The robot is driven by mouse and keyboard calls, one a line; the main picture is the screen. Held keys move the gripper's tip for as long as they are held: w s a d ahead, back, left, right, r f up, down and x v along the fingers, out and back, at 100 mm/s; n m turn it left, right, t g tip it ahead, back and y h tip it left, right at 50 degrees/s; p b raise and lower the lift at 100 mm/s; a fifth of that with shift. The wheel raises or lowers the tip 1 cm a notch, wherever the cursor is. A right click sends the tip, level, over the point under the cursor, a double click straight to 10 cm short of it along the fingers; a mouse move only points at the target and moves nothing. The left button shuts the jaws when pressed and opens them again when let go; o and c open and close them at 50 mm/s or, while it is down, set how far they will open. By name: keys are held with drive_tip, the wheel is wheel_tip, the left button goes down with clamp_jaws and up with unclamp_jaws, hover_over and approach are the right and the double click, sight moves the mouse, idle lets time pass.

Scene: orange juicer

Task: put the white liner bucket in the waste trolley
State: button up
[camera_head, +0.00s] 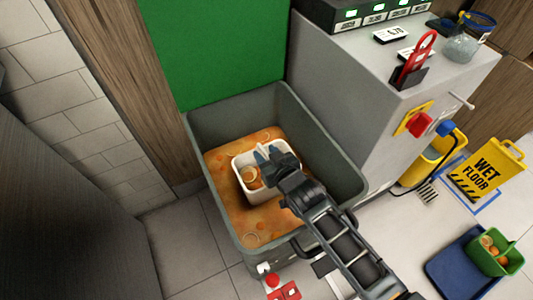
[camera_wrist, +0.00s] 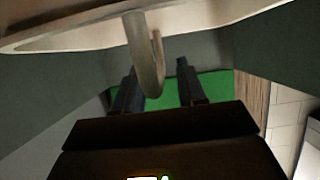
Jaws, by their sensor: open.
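The white liner bucket (camera_head: 264,192) sits inside the grey waste trolley (camera_head: 322,148), on a layer of orange pulp, with some orange peel in it. My gripper (camera_head: 266,154) is over the bucket's far side and partly hides its rim. In the wrist view the bucket's pale rim (camera_wrist: 60,33) crosses the top. A curved pale handle (camera_wrist: 147,58) hangs down between the two parted fingers of my gripper (camera_wrist: 158,88), with dark gaps showing on both sides of it. I cannot tell whether the fingers touch the handle.
A green panel (camera_head: 218,50) rises behind the trolley. A grey cabinet (camera_head: 345,85) stands close on its right. A yellow wet floor sign (camera_head: 484,172) and a green basket (camera_head: 495,258) on a blue mat are farther right. Tiled floor (camera_head: 185,240) is clear at front left.

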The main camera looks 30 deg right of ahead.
drive_tip(key=shift+s+r, duration=0.2)
drive_tip(key=shift+r, duration=0.4)
drive_tip(key=v, duration=0.7)
drive_tip(key=shift+p, duration=0.4)
